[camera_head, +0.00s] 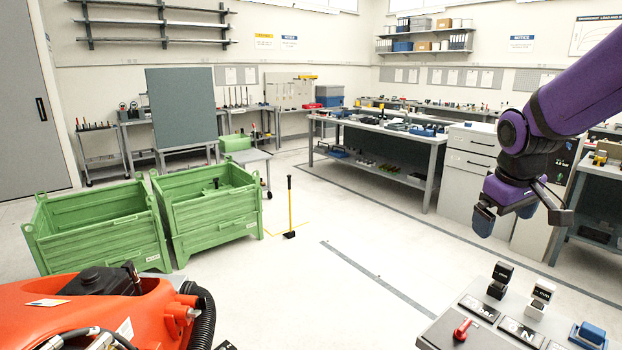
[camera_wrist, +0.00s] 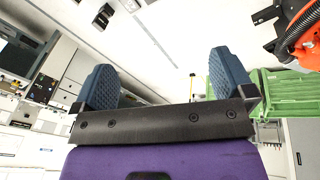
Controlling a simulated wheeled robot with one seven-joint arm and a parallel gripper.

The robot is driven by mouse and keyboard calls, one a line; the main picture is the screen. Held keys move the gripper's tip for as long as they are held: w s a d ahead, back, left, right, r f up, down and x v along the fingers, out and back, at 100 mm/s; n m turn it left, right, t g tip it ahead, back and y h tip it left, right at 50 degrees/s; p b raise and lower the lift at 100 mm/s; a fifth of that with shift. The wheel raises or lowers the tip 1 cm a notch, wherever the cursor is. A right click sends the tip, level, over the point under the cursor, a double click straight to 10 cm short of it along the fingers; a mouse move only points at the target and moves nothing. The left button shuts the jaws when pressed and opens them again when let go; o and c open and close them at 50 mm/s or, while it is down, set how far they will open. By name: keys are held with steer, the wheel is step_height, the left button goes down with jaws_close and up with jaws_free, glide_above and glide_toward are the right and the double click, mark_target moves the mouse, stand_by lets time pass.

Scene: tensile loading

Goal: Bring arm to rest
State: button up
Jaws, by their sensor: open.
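My purple arm reaches in from the right in the head view. In the wrist view my gripper (camera_wrist: 160,88) shows two blue ribbed finger pads set wide apart. Nothing is between them, so it is open and empty. It touches nothing that I can see.
A grey-white stand (camera_head: 440,335) with a red lever and small blocks is at the lower right. Two green crates (camera_head: 105,225) stand at the left, an orange machine (camera_head: 60,315) at the lower left. A workbench (camera_head: 385,140) stands behind.

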steer(key=s+a+r+m+t, duration=0.1)
steer(key=s+a+r, duration=0.1)
steer(key=s, duration=0.8)
steer(key=s+a+r+m+t+y, duration=0.1)
steer(key=s+r, duration=0.4)
steer(key=s, duration=0.6)
steer(key=a+m, duration=0.1)
steer(key=a, duration=0.1)
steer(key=shift+s+a+y, duration=0.15)
steer(key=shift+a+y, duration=0.15)
steer(key=shift+a, duration=0.05)
